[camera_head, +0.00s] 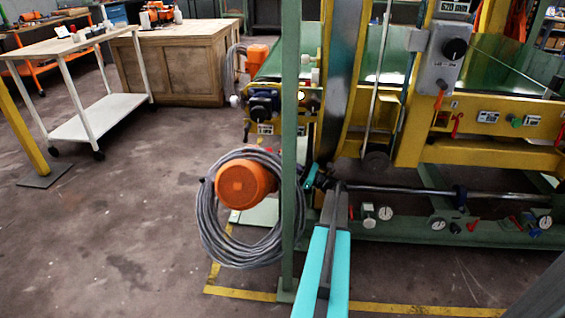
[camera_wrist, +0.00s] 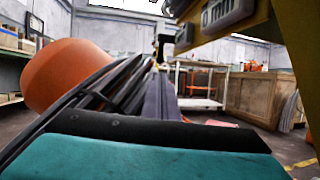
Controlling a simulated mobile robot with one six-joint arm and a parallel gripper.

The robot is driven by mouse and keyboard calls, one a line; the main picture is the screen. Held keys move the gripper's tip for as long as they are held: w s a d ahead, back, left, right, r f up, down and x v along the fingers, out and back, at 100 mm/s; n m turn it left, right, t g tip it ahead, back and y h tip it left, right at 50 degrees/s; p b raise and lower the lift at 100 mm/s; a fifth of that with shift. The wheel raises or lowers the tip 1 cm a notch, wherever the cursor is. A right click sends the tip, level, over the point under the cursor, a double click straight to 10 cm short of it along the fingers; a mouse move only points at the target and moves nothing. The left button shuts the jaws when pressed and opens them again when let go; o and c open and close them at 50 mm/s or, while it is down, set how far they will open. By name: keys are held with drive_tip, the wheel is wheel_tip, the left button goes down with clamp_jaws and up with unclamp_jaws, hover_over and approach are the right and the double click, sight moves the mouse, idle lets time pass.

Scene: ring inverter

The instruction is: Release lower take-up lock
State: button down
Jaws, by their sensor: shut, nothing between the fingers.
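My gripper (camera_head: 313,177) is at the end of my teal arm, at the lower left corner of the yellow ring machine, just right of the green post. It is shut and empty. In the wrist view its teal and black body fills the bottom, with grey fingers (camera_wrist: 161,98) beyond. I cannot tell for sure which part is the lower take-up lock. Small red levers (camera_head: 472,225) and gauges (camera_head: 385,213) sit along the machine's low green rail, right of my gripper. A steel shaft (camera_head: 420,191) runs above that rail. My arm hides part of the rail's left end.
An orange motor (camera_head: 245,184) with coiled grey cable (camera_head: 215,225) hangs left of the green post (camera_head: 290,120), close to my gripper; the motor also fills the wrist view's left (camera_wrist: 65,75). A yellow column (camera_wrist: 285,35) is near at right. The left floor is free.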

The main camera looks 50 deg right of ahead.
sight(247, 133)
drive_tip(key=b+x, duration=0.4)
drive_tip(key=x, duration=0.7)
drive_tip(key=shift+w+r, duration=0.1)
drive_tip(key=shift+w, duration=0.1)
